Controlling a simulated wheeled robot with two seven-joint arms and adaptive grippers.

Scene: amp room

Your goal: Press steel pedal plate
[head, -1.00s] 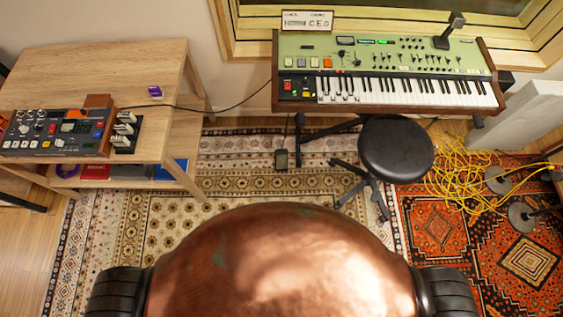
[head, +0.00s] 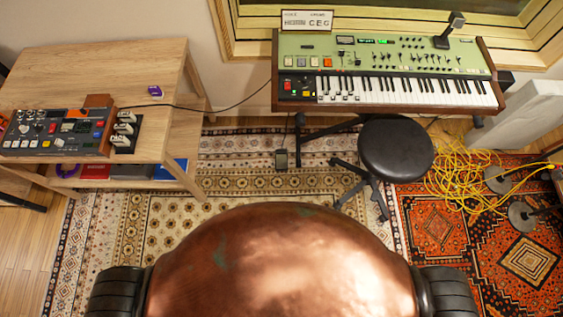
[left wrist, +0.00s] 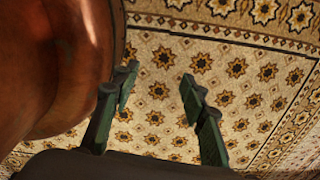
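A small dark grey pedal plate (head: 281,159) lies on the patterned rug below the left end of the green keyboard (head: 390,75). A thin cable rises from it. It looks flat, and whether it is pressed is too small to tell. My left gripper (left wrist: 160,72) shows in the left wrist view with its two green fingers apart and nothing between them. It is above the rug beside my copper body, and the pedal is not in that view. Neither gripper shows in the head view, and my right gripper is not in view.
A black round stool (head: 396,149) stands right of the pedal. Yellow cables (head: 465,175) and stand bases lie farther right. A wooden desk (head: 150,70) with a drum machine (head: 60,132) is at left. The rug (head: 245,185) between my body and the pedal is clear.

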